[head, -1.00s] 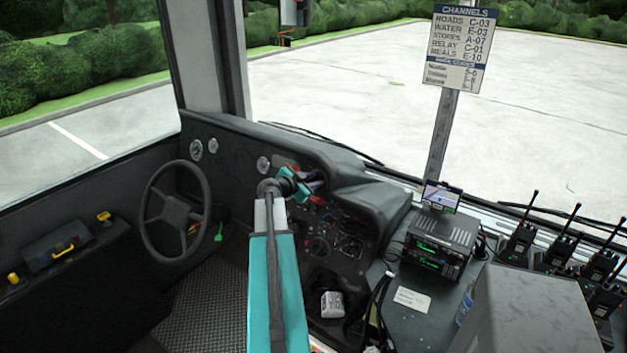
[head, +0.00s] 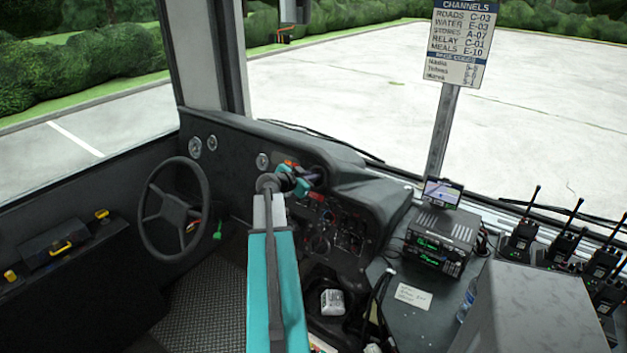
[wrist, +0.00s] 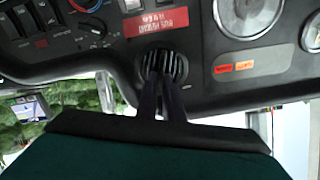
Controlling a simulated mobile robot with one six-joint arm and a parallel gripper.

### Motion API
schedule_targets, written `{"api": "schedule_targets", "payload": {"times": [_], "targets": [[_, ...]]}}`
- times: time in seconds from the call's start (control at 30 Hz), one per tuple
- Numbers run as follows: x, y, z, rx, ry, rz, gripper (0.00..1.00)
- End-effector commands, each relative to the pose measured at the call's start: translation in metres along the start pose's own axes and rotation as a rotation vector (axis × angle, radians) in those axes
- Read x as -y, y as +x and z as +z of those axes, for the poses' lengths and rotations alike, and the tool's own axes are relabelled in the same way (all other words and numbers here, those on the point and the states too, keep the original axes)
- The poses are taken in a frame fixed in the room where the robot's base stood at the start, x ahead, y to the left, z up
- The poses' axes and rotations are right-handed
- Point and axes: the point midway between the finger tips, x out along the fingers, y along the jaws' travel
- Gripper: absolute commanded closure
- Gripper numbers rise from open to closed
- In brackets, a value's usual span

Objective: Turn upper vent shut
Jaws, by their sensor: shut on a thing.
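A round black vent (wrist: 168,62) with slats sits in the dark dashboard panel, at the upper middle of the wrist view. My gripper (wrist: 162,88) reaches it with two dark fingers close together, their tips at the vent's face. The fingers are shut on a part of the vent, but they cover that part. How far the slats are turned is hard to tell.
A red label (wrist: 158,22), a knob (wrist: 92,28) and gauges (wrist: 248,14) surround the vent. In the head view are the steering wheel (head: 148,216), a radio unit (head: 440,243) and several handheld radios (head: 523,236) on the right.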

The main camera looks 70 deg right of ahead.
Motion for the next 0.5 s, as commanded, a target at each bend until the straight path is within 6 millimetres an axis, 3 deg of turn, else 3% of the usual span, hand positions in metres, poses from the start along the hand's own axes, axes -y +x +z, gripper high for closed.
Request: {"api": "schedule_targets", "payload": {"times": [0.5], "targets": [[0.0026,0.0009,0.0059,0.002,-0.334,0.006,1.00]]}}
